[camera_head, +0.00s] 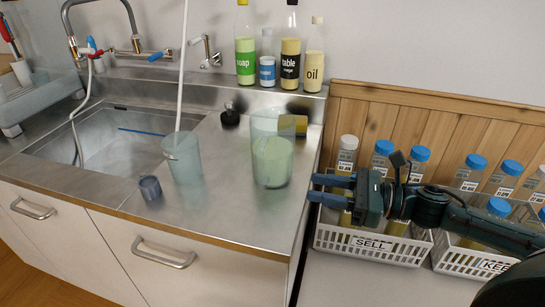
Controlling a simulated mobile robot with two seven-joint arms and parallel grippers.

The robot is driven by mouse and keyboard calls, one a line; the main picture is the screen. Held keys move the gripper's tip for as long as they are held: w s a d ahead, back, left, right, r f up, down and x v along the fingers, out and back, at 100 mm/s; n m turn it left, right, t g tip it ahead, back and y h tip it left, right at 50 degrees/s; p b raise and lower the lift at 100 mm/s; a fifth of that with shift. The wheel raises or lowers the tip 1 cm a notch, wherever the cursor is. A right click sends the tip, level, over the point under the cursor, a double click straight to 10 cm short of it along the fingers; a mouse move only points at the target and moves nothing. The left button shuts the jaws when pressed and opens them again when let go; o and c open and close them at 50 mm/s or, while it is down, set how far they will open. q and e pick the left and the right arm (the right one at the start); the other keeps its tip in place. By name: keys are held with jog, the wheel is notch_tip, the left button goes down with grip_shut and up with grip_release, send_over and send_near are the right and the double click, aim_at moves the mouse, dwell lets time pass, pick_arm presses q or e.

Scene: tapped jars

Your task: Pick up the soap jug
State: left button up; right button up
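A clear jug (272,165) partly filled with pale green liquid stands upright on the steel counter, right of the sink. It carries no label that I can read; its green matches the bottle marked "soap" (245,60) on the ledge behind. My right gripper (313,188) is at the counter's right edge, in front of the white crates. Its blue fingers point left toward the jug, apart from each other, with nothing between them. The gripper is to the right of the jug and does not touch it. My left gripper is not in view.
A clear cup (183,160) with a white rod and a small dark cup (150,187) stand left of the jug. The "SELL" crate (392,250) and "KEEP" crate (462,264) hold blue- and white-capped jars. The front counter is clear.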

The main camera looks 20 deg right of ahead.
aim_at(261, 185)
jog(key=p+x, duration=0.1)
jog(key=x, duration=0.6)
jog(key=shift+w+a+r, duration=0.1)
jog(key=shift+a, duration=0.05)
jog(key=p+x, duration=0.1)
jog(key=x, duration=0.1)
jog(key=p+x, duration=0.1)
jog(key=x, duration=0.1)
jog(key=shift+a+r, duration=0.25)
jog(key=shift+a, duration=0.2)
jog(key=shift+w+a+f, duration=0.15)
jog(key=shift+a, duration=0.05)
jog(key=shift+c, duration=0.2)
grip_shut()
dwell(0.4)
